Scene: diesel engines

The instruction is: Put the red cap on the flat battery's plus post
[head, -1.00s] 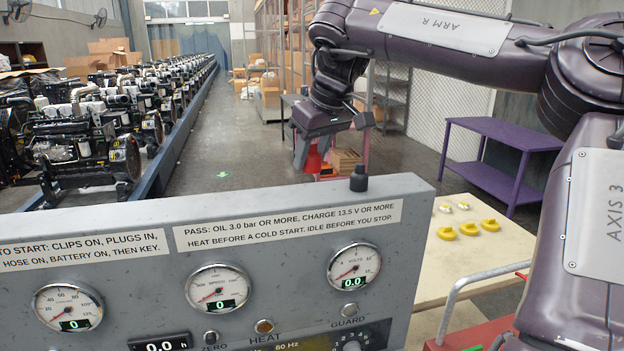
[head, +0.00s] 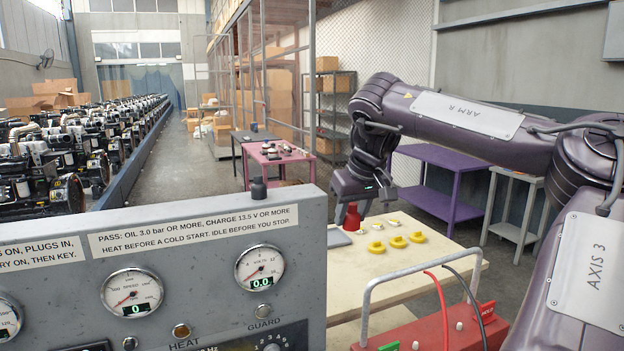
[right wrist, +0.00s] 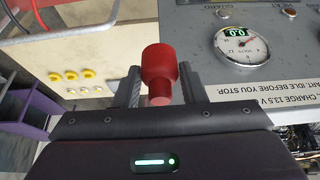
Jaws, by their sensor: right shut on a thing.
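A red box (head: 430,335) with a grey carry handle, a red cable and a black cable stands at lower right. I cannot make out the flat battery or its plus post. My left gripper is not in view.
A grey gauge panel (head: 205,225) stands close at left, with a black knob (head: 258,188) on its top edge. Several yellow parts (head: 397,242) and small silver parts lie on the tan table. A purple table (head: 440,190) stands behind; engines line the far left.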

